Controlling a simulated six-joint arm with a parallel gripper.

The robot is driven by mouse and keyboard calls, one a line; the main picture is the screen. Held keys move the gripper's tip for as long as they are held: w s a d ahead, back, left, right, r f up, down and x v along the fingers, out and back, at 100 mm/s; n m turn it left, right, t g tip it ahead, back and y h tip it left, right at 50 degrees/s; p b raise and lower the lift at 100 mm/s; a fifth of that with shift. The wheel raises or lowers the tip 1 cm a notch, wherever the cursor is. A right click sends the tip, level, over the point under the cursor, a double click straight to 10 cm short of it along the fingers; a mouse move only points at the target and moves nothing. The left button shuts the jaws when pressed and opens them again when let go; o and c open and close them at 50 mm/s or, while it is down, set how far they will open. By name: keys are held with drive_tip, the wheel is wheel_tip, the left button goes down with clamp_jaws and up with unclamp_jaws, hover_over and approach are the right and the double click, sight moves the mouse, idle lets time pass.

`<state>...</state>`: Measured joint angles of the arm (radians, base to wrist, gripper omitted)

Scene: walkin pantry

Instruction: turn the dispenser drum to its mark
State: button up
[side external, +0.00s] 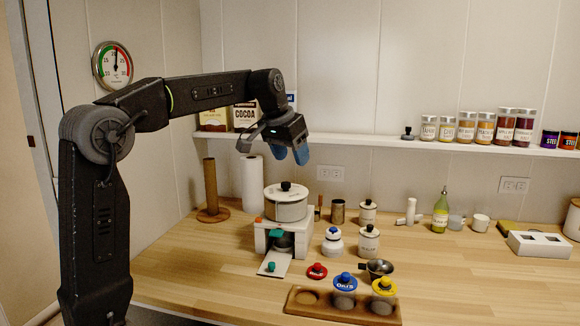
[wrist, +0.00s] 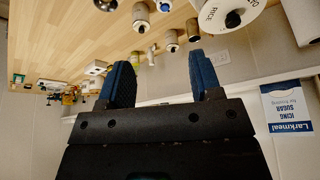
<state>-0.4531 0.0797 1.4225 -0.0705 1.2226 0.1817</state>
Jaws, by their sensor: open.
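The dispenser drum (side external: 286,208) is a round white drum with a black knob on top. It sits on a white dispenser stand (side external: 261,240) on the wooden counter. A small orange patch (side external: 258,219) shows on the stand's top left edge; I cannot tell whether it is the mark.
Lidded jars with red (side external: 317,271), blue (side external: 344,282) and yellow (side external: 384,286) tops stand at a wooden tray (side external: 301,309) in front. A paper towel roll (side external: 252,182) stands behind left. A wall shelf (side external: 370,142) holds jars.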

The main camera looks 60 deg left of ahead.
drive_tip(key=s+d+f, duration=0.1)
drive_tip(key=s+d, duration=0.2)
drive_tip(key=d, duration=0.2)
drive_tip(key=shift+s+d+m, duration=0.2)
drive_tip(key=shift+s+m, duration=0.1)
drive_tip(key=m+h, duration=0.1)
drive_tip(key=m, duration=0.1)
hover_over(285, 183)
drive_tip(key=s, duration=0.6)
drive_tip(key=x, duration=1.4)
drive_tip(key=shift+d, duration=0.3)
clamp_jaws()
